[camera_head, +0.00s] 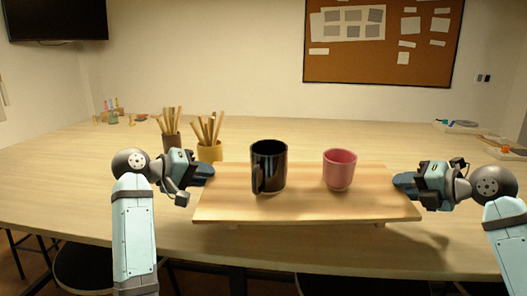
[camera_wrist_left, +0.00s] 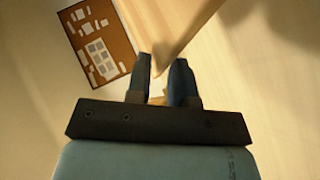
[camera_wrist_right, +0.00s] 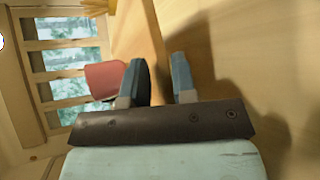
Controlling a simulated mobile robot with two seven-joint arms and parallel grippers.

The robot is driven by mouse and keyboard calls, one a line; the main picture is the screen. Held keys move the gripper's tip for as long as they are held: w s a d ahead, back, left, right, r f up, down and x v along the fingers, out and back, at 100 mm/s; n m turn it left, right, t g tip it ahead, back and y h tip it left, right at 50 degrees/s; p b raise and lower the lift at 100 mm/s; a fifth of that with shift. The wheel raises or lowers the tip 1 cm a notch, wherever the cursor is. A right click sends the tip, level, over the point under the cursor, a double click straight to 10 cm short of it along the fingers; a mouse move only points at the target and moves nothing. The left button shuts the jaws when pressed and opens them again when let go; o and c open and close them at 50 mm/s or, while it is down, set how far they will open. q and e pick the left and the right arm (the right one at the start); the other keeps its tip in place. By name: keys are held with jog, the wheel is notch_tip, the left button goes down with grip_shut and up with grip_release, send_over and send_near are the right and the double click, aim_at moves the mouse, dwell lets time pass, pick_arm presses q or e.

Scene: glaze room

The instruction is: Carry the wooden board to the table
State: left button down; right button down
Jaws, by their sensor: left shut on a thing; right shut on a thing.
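The wooden board (camera_head: 310,207) is level in the head view, over the near part of the table (camera_head: 90,190), with short feet under it. A black mug (camera_head: 269,165) and a pink cup (camera_head: 340,170) stand upright on it. My left gripper (camera_head: 208,171) is shut on the board's left end, and the board's edge (camera_wrist_left: 180,40) shows between its fingers in the left wrist view. My right gripper (camera_head: 400,183) is shut on the right end. The board's edge (camera_wrist_right: 150,45) and the pink cup (camera_wrist_right: 104,78) also show in the right wrist view. I cannot tell whether the feet touch the table.
Two holders with wooden sticks, one dark (camera_head: 172,141) and one yellow (camera_head: 209,150), stand behind the board's left end. Small bottles (camera_head: 112,115) stand at the far left and small items (camera_head: 457,124) at the far right. The table behind the board's middle is clear.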

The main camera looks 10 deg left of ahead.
pick_arm(q)
jog(key=shift+d, duration=0.3)
pick_arm(e)
jog(key=shift+s+a+f, duration=0.1)
jog(key=shift+a+f, duration=0.05)
jog(key=shift+a, duration=0.15)
